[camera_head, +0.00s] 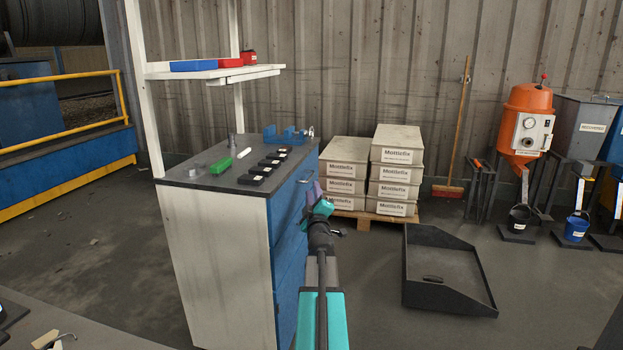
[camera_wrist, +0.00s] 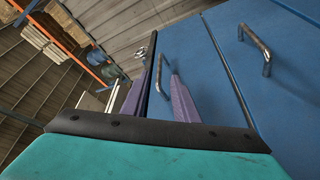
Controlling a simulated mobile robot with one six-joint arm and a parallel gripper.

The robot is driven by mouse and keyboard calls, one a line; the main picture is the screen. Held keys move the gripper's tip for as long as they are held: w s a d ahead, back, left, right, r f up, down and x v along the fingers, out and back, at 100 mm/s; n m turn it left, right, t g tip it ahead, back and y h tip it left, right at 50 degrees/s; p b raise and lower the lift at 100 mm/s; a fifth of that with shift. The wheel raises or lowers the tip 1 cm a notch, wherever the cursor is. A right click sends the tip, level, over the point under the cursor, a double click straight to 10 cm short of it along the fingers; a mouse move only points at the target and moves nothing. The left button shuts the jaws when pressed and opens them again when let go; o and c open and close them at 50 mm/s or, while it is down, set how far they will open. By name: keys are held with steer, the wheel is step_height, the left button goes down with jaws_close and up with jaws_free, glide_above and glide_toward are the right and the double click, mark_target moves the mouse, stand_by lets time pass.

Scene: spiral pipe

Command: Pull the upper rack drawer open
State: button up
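The rack is a cabinet with blue drawer fronts and a dark top. Its upper drawer (camera_head: 288,205) looks closed in the head view. The upper drawer's metal handle (camera_wrist: 161,55) shows in the wrist view near my fingertips, and part of it shows in the head view (camera_head: 306,181). My gripper (camera_head: 318,196) is in front of the upper drawer, at handle height. In the wrist view the purple fingers of my gripper (camera_wrist: 157,78) are apart, with the handle seen between their tips. I cannot tell whether they touch it.
A lower drawer's handle (camera_wrist: 255,48) shows at the right of the wrist view. Small black boxes (camera_head: 264,170) and a blue holder (camera_head: 285,135) stand on the cabinet top. Stacked boxes (camera_head: 347,170) are behind, and a dark tray (camera_head: 440,268) is on the floor right.

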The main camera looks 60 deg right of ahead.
mark_target(311, 175)
steer(key=shift+b+x, duration=0.8)
steer(key=shift+x, duration=4.35)
jaws_close()
